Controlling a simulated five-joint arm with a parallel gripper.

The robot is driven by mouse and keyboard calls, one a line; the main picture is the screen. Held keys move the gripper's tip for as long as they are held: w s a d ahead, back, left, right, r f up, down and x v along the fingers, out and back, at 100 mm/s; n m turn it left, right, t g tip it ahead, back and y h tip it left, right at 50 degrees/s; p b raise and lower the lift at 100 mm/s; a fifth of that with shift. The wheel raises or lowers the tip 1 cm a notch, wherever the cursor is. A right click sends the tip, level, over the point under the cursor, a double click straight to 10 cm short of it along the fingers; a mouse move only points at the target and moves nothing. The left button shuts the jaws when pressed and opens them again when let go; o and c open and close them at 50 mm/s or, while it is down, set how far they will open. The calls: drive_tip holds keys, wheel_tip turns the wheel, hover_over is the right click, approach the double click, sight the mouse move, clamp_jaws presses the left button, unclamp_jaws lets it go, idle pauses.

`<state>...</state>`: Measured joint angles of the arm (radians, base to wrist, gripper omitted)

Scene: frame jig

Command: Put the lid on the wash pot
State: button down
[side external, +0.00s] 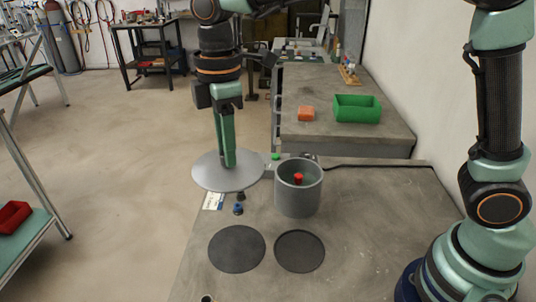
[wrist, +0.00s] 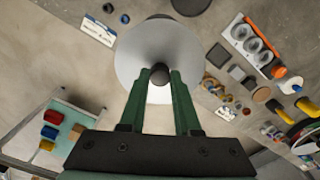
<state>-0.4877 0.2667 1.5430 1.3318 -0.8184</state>
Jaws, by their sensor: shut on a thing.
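The wash pot (side external: 298,203) is a grey open-topped cylinder on the grey worktop, with a red piece (side external: 298,177) showing inside it. The lid (side external: 205,177) is a wide light-grey disc to the left of the pot and apart from its rim. My gripper (side external: 229,163) points down and is shut on the lid's knob. In the wrist view the lid (wrist: 135,55) lies beyond the fingertips (wrist: 160,75), with a dark knob between them. The pot cannot be made out in the wrist view, and the lid's exact height above the worktop is hard to tell.
Two dark round discs (side external: 237,249) (side external: 299,251) lie in front of the pot. Small dark and blue parts (side external: 239,203) and a white card (side external: 213,201) lie near the lid. A green bin (side external: 357,108) and an orange block (side external: 306,113) stand on the bench behind.

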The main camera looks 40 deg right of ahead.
drive_tip(key=shift+w+d+f+m, duration=0.2)
drive_tip(key=shift+d+f+m, duration=1.15)
drive_tip(key=shift+d, duration=2.05)
drive_tip(key=shift+w+d+f+m, duration=0.25)
drive_tip(key=shift+d+f+m, duration=0.4)
drive_tip(key=shift+d+f, duration=2.15)
drive_tip(key=shift+w+d+f+m, duration=0.2)
drive_tip(key=shift+d+f+m, duration=0.8)
drive_tip(key=shift+d, duration=3.05)
drive_tip(key=shift+f, duration=0.2)
drive_tip(key=shift+f, duration=0.6)
drive_tip(key=shift+c, duration=1.9)
unclamp_jaws()
